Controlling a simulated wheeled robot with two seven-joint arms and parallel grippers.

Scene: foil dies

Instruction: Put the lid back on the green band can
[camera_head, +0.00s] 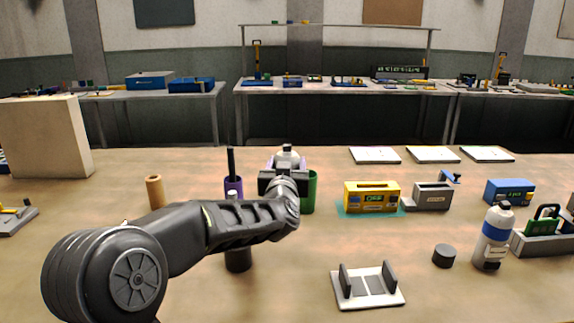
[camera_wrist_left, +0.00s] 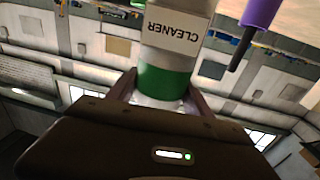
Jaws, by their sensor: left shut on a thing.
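The green band can (camera_wrist_left: 165,80) fills the top middle of the left wrist view, with a white CLEANER label upside down there. In the head view its white top (camera_head: 287,153) shows above my left gripper (camera_head: 284,174), which hides most of the can. My left gripper, also in the wrist view (camera_wrist_left: 160,103), is shut on the white part beside the green band. A short dark grey cylinder (camera_head: 444,255), which looks like a loose cap, lies on the table at right. I cannot tell whether it is the can's lid. My right gripper is not in view.
A purple cup (camera_head: 233,185) with a black rod and a green cup (camera_head: 311,192) flank the can. A blue-banded bottle (camera_head: 493,238) stands at right. A grey-finned holder (camera_head: 367,287) lies in front; a yellow box (camera_head: 371,197) is behind. A dark object (camera_head: 238,260) is partly behind my arm.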

